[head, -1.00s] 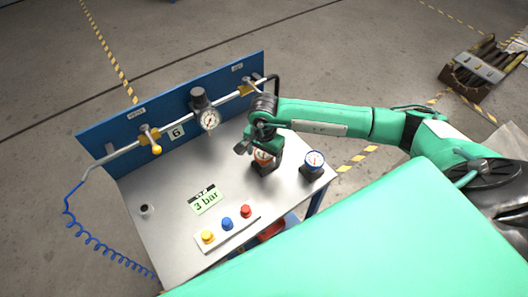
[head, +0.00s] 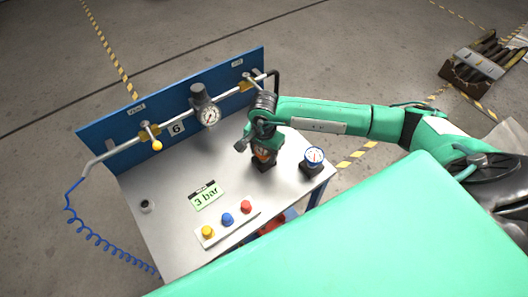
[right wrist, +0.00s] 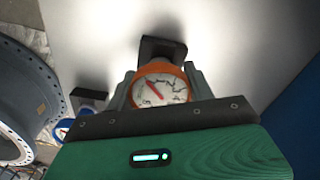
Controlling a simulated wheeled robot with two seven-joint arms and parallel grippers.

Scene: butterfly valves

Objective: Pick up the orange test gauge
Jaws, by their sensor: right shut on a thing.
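The orange test gauge (right wrist: 160,88) has an orange rim, a white dial and a red needle. In the right wrist view it sits between my right gripper's (right wrist: 158,82) two fingers, which are shut on it. A dark block (right wrist: 172,48) is just beyond it. In the head view the gauge (head: 263,155) is partly hidden under my right gripper (head: 262,148), above the right part of the steel table (head: 165,230). I cannot tell whether it is clear of its dark stand. My left gripper is not in view.
A blue gauge (head: 314,155) on a dark stand is close to the right. A blue panel (head: 120,128) with a pipe, a yellow-handled valve (head: 155,143) and a pressure gauge (head: 210,115) stands behind. A "3 bar" card (head: 206,196) and several coloured buttons (head: 228,219) are at the front.

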